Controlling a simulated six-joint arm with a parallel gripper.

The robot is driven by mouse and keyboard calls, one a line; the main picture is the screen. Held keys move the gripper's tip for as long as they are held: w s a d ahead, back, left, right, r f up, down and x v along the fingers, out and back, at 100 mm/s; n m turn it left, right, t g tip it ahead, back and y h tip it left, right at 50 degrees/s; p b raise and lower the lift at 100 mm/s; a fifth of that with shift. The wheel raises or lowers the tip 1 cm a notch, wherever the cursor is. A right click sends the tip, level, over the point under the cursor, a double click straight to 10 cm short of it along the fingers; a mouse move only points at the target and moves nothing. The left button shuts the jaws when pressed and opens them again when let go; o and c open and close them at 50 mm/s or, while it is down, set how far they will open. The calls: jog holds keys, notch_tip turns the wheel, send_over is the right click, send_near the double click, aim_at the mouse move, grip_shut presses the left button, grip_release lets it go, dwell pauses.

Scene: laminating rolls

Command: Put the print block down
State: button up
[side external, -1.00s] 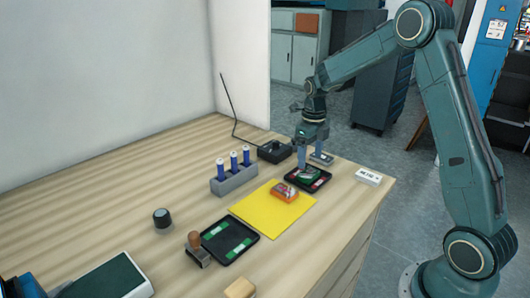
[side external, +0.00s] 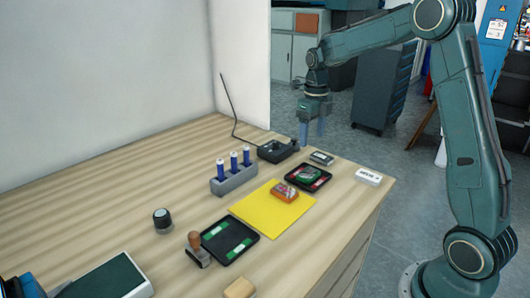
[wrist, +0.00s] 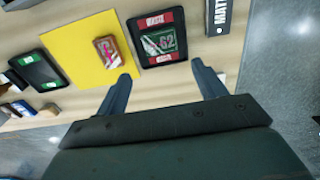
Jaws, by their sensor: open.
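A dark tray (side external: 326,179) with red strips lies on the table at the right of the yellow sheet. A green and grey block (wrist: 160,42) marked "62" lies flat in it, between the red strips in the wrist view; it shows small in the side view (side external: 306,174). An orange block (side external: 284,193) with a pink figure on top rests on the yellow sheet (side external: 250,212). I cannot tell from its look alone which is the print block. My gripper (side external: 312,134) is open and empty, fingers pointing down, raised clear above the tray. Its spread fingertips frame the tray's near side in the wrist view (wrist: 161,73).
A black box (side external: 277,151) with a thin rod, a small dark block (side external: 322,158) and a white labelled block (side external: 368,176) stand near the tray. A grey holder (side external: 234,180) with blue bottles, a second tray (side external: 230,240) and a wooden-handled stamp (side external: 196,246) lie further left.

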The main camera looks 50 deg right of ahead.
jog(key=s+a+r+n+t, duration=0.3)
jog(key=s+a+r+n, duration=0.7)
jog(key=n, duration=0.7)
jog(key=s+a+f+n+t, duration=0.1)
jog(key=s+a+n, duration=0.2)
jog(key=s+n, duration=0.4)
jog(key=s+a+n+t, duration=0.1)
jog(key=s+a+n, duration=0.2)
jog(key=s+n, duration=0.5)
jog(key=shift+s+a+f+n+t, duration=0.3)
jog(key=shift+f+n, duration=0.1)
jog(key=shift+n, duration=1.6)
